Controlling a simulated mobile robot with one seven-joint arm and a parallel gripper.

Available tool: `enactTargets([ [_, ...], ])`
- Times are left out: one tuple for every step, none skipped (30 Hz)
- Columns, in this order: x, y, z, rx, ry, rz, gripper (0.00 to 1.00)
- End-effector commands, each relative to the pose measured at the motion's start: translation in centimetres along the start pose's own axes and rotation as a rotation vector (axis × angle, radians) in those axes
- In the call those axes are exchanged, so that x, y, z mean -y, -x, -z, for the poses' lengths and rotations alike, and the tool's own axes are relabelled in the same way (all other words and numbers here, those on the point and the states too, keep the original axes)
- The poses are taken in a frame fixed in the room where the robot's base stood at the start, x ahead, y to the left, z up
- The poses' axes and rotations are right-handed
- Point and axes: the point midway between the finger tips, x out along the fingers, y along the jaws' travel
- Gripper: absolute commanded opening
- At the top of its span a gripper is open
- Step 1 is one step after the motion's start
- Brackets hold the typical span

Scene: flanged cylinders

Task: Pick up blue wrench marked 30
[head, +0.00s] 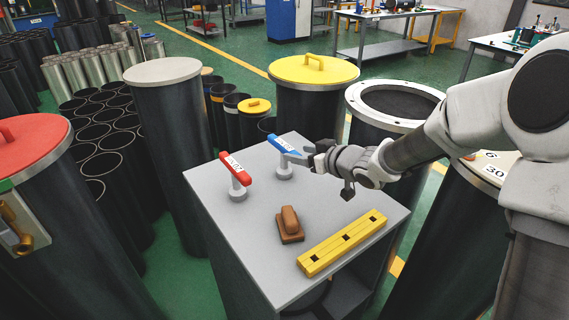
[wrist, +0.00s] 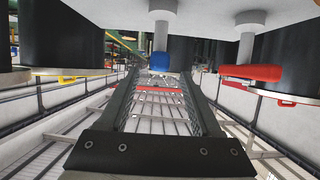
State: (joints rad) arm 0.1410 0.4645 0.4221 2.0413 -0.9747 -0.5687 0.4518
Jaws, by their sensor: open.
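The blue wrench (head: 286,147) lies across the top of a short grey stand on the grey table, with a white label whose print is too small to read. My gripper (head: 308,155) is open and empty, reaching in from the right, with its fingertips close to the wrench's right end. In the wrist view the picture is upside down. There the blue wrench (wrist: 160,63) is seen end-on between the tips of my open gripper (wrist: 163,75). Whether the fingers touch it cannot be told.
A red wrench (head: 235,168) on a like stand is to the left; it also shows in the wrist view (wrist: 252,72). A brown block (head: 290,224) and a yellow bar (head: 343,243) lie nearer on the table (head: 240,262). Tall dark cylinders surround it, one yellow-lidded (head: 314,68).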

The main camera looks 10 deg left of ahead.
Motion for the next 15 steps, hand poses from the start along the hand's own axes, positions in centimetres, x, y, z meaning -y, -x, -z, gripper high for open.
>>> enactTargets([
  [0.1,-1.0,-0.2,0.001,-0.002,0.002,0.65],
  [0.0,-1.5,-0.1,0.000,-0.001,0.001,0.65],
  [0.1,-2.0,-0.1,0.001,-0.001,0.001,0.65],
  [0.0,-2.3,-0.1,0.001,0.000,0.001,0.65],
  [0.0,-2.5,0.0,0.000,0.000,0.000,0.65],
  [0.0,-2.7,0.0,0.000,0.001,0.000,0.65],
  [0.0,-2.9,0.0,0.001,0.001,0.000,0.65],
  [0.0,-3.0,0.0,0.001,0.000,0.000,0.65],
  [0.0,-3.2,0.0,0.001,0.000,0.000,0.65],
  [0.0,-3.4,0.0,0.001,0.000,0.000,0.65],
  [0.0,-3.7,0.1,0.001,0.000,0.000,0.65],
  [0.0,-4.2,0.1,0.001,-0.001,0.000,0.65],
  [0.0,-4.7,0.2,0.000,0.000,0.001,0.65],
  [0.0,-5.2,0.2,0.000,-0.001,0.001,0.65],
  [-0.1,-5.8,0.4,0.000,0.000,0.001,0.65],
])
